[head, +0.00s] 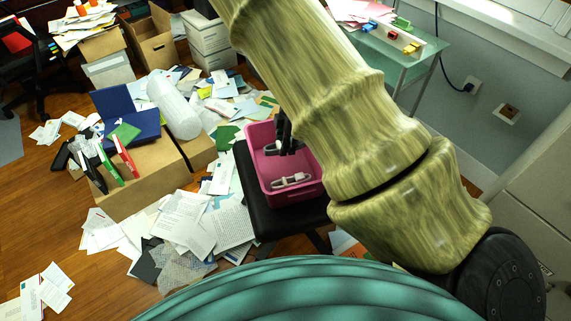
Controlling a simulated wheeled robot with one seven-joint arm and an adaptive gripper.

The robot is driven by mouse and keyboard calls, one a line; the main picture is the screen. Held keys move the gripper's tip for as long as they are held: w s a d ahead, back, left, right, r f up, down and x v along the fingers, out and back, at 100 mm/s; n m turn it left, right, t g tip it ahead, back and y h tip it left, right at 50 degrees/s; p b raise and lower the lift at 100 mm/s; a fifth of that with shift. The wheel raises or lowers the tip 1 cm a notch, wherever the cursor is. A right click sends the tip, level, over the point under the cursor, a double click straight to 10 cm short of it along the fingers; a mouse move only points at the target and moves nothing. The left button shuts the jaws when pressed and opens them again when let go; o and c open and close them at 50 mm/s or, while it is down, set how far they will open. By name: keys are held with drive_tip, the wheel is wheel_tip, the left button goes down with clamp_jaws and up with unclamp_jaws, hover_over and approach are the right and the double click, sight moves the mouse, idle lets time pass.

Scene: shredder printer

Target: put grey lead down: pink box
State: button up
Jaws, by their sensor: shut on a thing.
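The pink box (257,160) is an open bin standing on a black seat right of the picture's centre-left. My gripper (287,150) reaches down into the upper part of the box, with its dark fingers between the walls. It is shut on the grey lead, which is too small and dark to make out clearly between the fingers. A pale grey and white item (291,181) lies on the box floor near its front wall, below the gripper. My arm covers the right side of the box.
The black seat (285,220) carries the box. Papers (225,225) litter the floor around it. A cardboard box (140,185) with folders stands left. A glass table (405,65) stands at the upper right, behind my arm.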

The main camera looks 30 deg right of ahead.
sight(290, 142)
drive_tip(key=shift+f+b, duration=0.65)
drive_tip(key=shift+f, duration=3.7)
drive_tip(key=shift+f, duration=0.6)
drive_tip(key=o, duration=1.1)
drive_tip(key=shift+r, duration=0.15)
drive_tip(key=r, duration=0.4)
drive_tip(key=d+r+p, duration=0.1)
drive_tip(key=r, duration=0.7)
drive_tip(key=shift+s+d+r+p, duration=0.25)
drive_tip(key=shift+d+r+p, duration=0.1)
drive_tip(key=shift+r+p, duration=0.05)
